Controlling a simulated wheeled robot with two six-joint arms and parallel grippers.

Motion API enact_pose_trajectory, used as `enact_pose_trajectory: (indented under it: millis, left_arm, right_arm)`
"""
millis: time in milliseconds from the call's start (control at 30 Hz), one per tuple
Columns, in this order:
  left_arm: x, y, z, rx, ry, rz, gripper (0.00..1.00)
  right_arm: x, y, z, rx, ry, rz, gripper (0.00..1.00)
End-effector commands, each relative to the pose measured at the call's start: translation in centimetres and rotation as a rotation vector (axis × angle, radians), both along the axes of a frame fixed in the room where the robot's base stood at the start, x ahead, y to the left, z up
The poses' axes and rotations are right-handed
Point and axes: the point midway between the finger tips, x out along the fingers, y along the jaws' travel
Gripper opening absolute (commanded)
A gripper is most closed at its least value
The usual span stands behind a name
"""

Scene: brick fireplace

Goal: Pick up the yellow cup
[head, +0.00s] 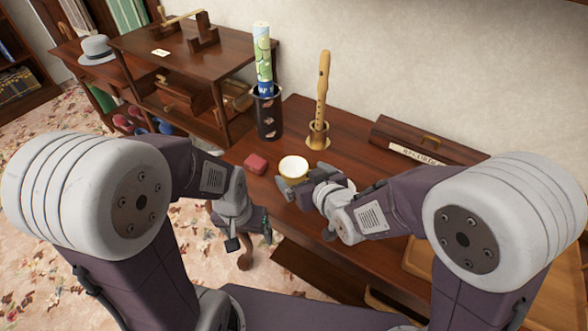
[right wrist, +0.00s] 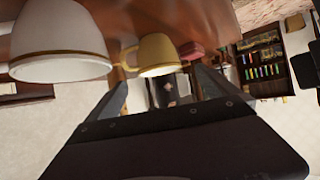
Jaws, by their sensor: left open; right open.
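The yellow cup (head: 293,169) stands upright on the wooden desk, just beyond my right gripper (head: 300,186) in the head view. The gripper hides part of its lower side. In the right wrist view, which is upside down, the yellow cup (right wrist: 157,54) hangs just past the open fingers of my right gripper (right wrist: 165,82), its handle to the left. Nothing is between those fingers, and I cannot tell whether they touch the cup. My left gripper (head: 250,236) is open and empty, low in front of the desk's edge.
A white cup with a gold band (right wrist: 62,42) stands close beside the yellow cup. A small red object (head: 256,163) lies left of it. Behind are a dark holder (head: 268,118) with a rolled paper and a flute (head: 322,90) on a stand.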

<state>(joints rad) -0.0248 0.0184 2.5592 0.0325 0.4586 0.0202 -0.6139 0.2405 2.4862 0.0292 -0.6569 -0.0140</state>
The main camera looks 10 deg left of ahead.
Motion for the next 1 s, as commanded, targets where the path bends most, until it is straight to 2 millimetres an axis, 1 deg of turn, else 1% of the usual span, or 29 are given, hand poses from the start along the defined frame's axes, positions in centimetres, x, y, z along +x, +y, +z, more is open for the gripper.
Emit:
enact_pose_trajectory:
  millis: [33,167,233,400,500,733,767,800,867,900,1000]
  left_arm:
    - [-0.1,0.0,-0.4,0.0,0.002,0.0,0.83]
    - [-0.1,0.0,-0.4,0.0,0.002,0.0,0.83]
    - [-0.1,0.0,-0.6,0.0,0.002,0.0,0.83]
    - [-0.1,0.0,-1.1,0.0,0.002,0.0,0.83]
    - [-0.1,0.0,-1.2,0.0,0.002,0.0,0.83]
    - [0.0,0.0,-1.2,0.0,0.002,0.0,0.83]
    - [0.0,0.0,-1.2,0.0,0.002,0.0,0.83]
    - [0.0,0.0,-1.2,0.0,0.002,0.0,0.83]
    - [0.0,0.0,-1.2,0.0,0.002,0.0,0.83]
    - [0.0,0.0,-1.2,0.0,0.002,0.0,0.83]
    - [0.0,0.0,-1.2,0.0,0.002,0.0,0.83]
  right_arm:
    - [0.3,0.2,-0.6,-0.001,0.002,0.0,0.98]
    - [0.6,0.4,-0.7,0.001,0.0,0.0,0.98]
    - [1.1,0.7,-1.1,-0.001,0.002,-0.001,0.98]
    - [3.4,2.1,-2.7,-0.001,0.003,-0.001,0.98]
    - [4.2,2.7,-3.1,0.0,0.001,-0.001,0.98]
    - [4.4,2.8,-3.1,0.0,0.0,-0.001,0.98]
    - [4.4,2.8,-3.1,0.0,0.001,-0.001,0.92]
    - [4.4,2.8,-3.1,0.0,0.001,-0.001,0.81]
    - [4.4,2.8,-3.1,0.0,0.001,-0.001,0.64]
    - [4.4,2.8,-3.1,0.0,0.001,-0.001,0.53]
    - [4.4,2.8,-3.1,0.0,0.001,-0.001,0.27]
